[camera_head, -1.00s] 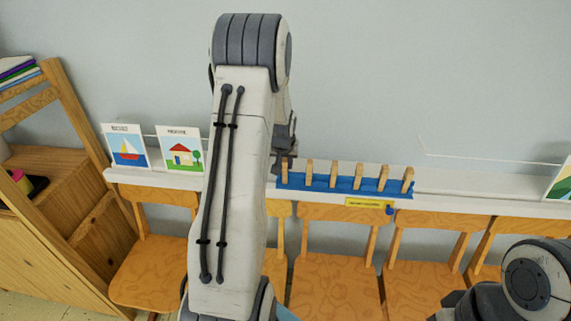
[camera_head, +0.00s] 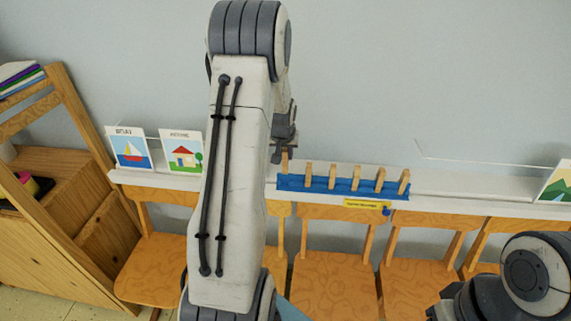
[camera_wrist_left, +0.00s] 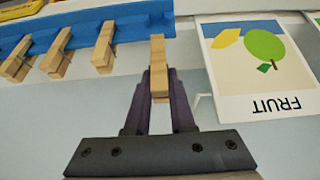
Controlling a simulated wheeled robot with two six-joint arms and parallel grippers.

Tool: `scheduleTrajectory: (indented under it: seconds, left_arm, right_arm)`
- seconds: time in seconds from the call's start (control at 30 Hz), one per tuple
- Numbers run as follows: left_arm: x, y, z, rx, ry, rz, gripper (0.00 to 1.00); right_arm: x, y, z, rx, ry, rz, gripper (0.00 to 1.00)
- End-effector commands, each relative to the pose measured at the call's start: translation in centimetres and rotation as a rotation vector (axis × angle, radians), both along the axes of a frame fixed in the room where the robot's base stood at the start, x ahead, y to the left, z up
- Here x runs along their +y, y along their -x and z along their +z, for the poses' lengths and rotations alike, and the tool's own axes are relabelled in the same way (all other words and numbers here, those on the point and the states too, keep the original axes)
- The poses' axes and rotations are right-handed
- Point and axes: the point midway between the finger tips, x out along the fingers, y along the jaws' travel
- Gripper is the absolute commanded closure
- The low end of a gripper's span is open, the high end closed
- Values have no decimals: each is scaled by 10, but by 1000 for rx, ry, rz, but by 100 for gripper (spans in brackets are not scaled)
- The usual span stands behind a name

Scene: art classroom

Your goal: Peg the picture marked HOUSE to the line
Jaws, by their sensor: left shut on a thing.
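The picture with a red-roofed house and a tree (camera_head: 182,152) stands at the left end of the white ledge; its label is blurred. My left gripper (camera_head: 285,138) is above the left end of the blue peg rack (camera_head: 345,194), right of that picture. It is shut on a wooden peg (camera_head: 284,162), which also shows between its fingers in the left wrist view (camera_wrist_left: 158,65). The peg stands higher than the others; whether it is clear of the rack I cannot tell. Several pegs (camera_head: 332,177) stand in the rack. My right gripper is out of view.
A sailboat picture (camera_head: 130,150) stands left of the house. A FRUIT picture (camera_wrist_left: 262,58) shows beside the rack in the left wrist view. Another picture (camera_head: 558,184) is at the far right. A thin line (camera_head: 490,156) runs before the wall. Chairs (camera_head: 335,282) stand below the ledge.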

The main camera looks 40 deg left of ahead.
Motion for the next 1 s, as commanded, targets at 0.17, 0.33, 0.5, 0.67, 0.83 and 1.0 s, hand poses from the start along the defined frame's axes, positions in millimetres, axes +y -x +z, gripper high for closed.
scheduleTrajectory:
  seconds: [0.17, 0.33, 0.5, 0.67, 0.83, 1.0]
  left_arm:
    - [0, 0, 11, -1, -1, 0, 100]
    - [0, 0, 11, 0, 0, 0, 100]
    - [0, 0, 11, 0, 0, 0, 100]
    - [-3, 5, 12, -1, -1, -1, 100]
    - [-10, 16, 15, -1, -1, -1, 100]
    - [-16, 26, 17, 0, 0, 0, 100]
  right_arm:
    - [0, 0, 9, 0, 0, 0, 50]
    - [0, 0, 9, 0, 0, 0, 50]
    - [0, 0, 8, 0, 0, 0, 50]
    - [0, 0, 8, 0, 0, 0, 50]
    - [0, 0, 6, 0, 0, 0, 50]
    - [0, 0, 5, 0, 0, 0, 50]
